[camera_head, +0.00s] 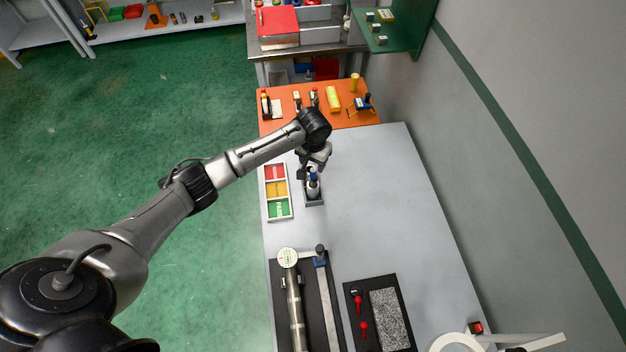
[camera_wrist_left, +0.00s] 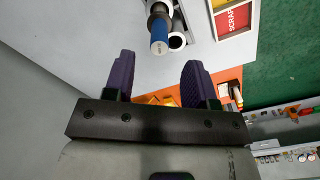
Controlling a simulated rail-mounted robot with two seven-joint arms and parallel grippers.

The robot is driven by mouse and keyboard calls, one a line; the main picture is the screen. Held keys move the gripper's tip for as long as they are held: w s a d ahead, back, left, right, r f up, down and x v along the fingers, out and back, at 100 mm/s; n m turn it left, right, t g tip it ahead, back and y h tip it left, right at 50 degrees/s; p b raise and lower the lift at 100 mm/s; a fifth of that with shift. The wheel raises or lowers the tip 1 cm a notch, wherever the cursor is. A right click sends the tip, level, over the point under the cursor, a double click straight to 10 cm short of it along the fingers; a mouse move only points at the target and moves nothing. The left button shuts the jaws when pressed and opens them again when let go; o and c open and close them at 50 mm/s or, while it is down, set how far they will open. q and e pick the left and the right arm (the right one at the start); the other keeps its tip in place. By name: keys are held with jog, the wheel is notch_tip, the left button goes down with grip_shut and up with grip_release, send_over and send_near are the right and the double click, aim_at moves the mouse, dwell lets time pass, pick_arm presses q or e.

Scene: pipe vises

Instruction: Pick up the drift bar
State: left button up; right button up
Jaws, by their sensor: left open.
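A blue-ended bar, which looks like the drift bar (camera_head: 313,178), stands in a small grey holder (camera_head: 314,204) on the light grey bench. In the left wrist view its blue end (camera_wrist_left: 159,38) faces the camera, with a pale tube (camera_wrist_left: 177,41) beside it. My left gripper (camera_head: 311,167) is above the holder, partly hiding it from the head camera. In the left wrist view its two purple-padded fingers (camera_wrist_left: 158,70) are apart with nothing between them; the bar's end appears beyond the fingertips. My right gripper is not in view.
A tray (camera_head: 266,203) with red, yellow and green compartments lies left of the holder. A steel pipe (camera_head: 295,308) lies on a black mat in front. Another dark mat (camera_head: 353,311) holds red tools. An orange bench (camera_head: 315,117) with several items is behind. The bench right of the holder is clear.

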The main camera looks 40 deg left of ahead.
aim_at(313, 170)
pick_arm(q)
jog(key=shift+s+d+f+p, duration=0.1)
jog(key=shift+f+p, duration=0.1)
jog(key=shift+f, duration=1.45)
jog(key=shift+s+f+p, duration=0.1)
jog(key=shift+f+p, duration=0.1)
jog(key=shift+f, duration=1.4)
grip_shut()
